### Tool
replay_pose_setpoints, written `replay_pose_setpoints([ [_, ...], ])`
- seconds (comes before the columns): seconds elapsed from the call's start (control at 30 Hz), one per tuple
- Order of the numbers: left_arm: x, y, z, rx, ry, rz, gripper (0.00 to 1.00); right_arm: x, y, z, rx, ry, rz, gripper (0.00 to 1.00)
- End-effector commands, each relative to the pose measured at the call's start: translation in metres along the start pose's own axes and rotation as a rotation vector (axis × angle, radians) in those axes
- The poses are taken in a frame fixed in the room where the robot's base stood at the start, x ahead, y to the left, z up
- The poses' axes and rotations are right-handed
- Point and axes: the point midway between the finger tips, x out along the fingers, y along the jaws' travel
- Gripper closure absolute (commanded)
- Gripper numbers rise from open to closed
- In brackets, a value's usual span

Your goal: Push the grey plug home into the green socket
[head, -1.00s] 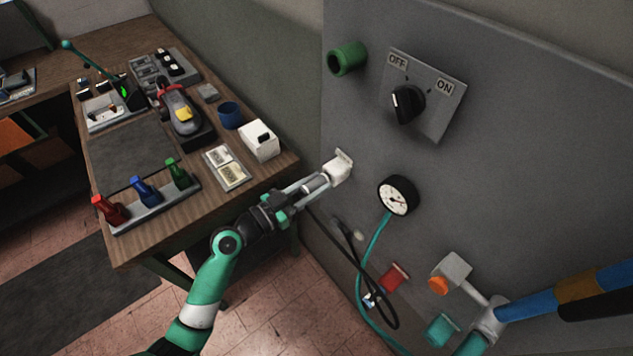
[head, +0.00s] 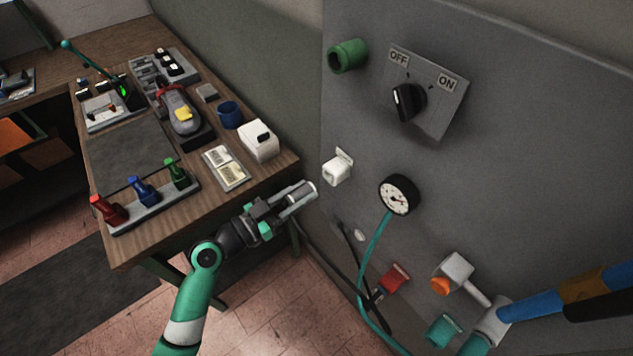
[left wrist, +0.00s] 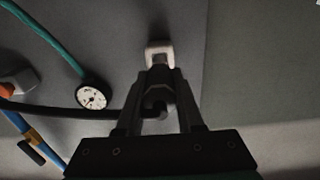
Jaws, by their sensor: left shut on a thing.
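The grey plug (head: 301,192) is held at the tip of my left gripper (head: 285,199), off the panel and left of the white socket (head: 337,171). My left gripper is shut on it. In the left wrist view the gripper (left wrist: 160,80) points at the white socket (left wrist: 160,48), with part of the plug between the fingers, dark and hard to make out. The green socket (head: 347,57) is at the panel's upper left, well above the gripper, its opening facing outward. My right gripper is not in view.
The panel also carries an OFF/ON switch (head: 408,101), a gauge (head: 399,195) with a teal hose, a red socket (head: 394,279) and a teal socket (head: 443,330). A cluttered workbench (head: 215,200) stands left. A black cable (left wrist: 55,114) runs left in the wrist view.

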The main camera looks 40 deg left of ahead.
Motion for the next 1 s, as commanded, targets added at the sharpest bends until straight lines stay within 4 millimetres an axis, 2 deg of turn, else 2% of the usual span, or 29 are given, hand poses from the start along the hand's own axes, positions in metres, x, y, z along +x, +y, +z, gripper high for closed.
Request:
replay_pose_setpoints([
  [0.37,-0.014,0.0,0.0,0.0,0.001,-0.001,1.0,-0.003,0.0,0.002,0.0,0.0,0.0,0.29],
  [0.77,-0.016,0.0,0.0,0.0,0.001,0.0,1.0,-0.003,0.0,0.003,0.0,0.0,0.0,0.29],
  [1.0,-0.029,-0.001,0.001,0.0,0.001,-0.002,1.0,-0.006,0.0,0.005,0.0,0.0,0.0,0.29],
])
